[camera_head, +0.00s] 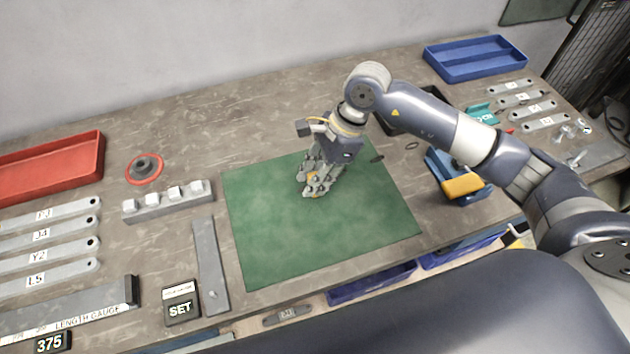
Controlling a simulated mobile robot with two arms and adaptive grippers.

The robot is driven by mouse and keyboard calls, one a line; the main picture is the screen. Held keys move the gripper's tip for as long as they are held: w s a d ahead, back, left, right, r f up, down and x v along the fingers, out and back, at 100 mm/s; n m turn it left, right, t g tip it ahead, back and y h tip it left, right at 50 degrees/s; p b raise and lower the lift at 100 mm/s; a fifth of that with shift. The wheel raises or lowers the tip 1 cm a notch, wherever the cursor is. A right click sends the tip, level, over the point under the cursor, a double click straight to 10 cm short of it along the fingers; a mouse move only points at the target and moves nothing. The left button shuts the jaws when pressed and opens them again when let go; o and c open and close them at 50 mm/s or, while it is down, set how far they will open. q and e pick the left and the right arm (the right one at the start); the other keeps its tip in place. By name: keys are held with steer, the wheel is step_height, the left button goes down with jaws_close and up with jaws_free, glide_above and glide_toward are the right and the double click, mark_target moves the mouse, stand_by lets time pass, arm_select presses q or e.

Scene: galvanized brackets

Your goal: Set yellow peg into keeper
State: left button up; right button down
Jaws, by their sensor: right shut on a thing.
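My right gripper (316,186) reaches down over the upper middle of the green mat (325,240). Its fingers are shut on a small yellow thing, apparently the yellow peg (312,178). Only a little yellow shows between the fingers; the rest is hidden, and I cannot tell whether it touches the mat. No keeper can be told for certain. A grey block (150,208) with several pale raised blocks on top stands left of the mat, apart from the gripper. My left gripper is not in view.
A blue holder with a yellow block (463,186) stands right of the mat. A red tray (60,165), labelled grey bars (45,235) and a SET box (181,303) lie left. A blue tray (475,58) is at the back right. Most of the mat is clear.

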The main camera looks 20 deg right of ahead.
step_height(320, 180, down, 3)
steer(key=shift+r+p, duration=0.1)
steer(key=shift+p, duration=0.6)
steer(key=shift+f+b, duration=0.3)
steer(key=shift+b, duration=0.05)
steer(key=c, duration=1.4)
jaws_free()
steer(key=shift+c, duration=0.2)
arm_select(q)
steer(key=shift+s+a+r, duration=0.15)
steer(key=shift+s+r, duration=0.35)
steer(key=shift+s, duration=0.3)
arm_select(e)
steer(key=shift+o, duration=0.6)
steer(key=shift+r, duration=0.1)
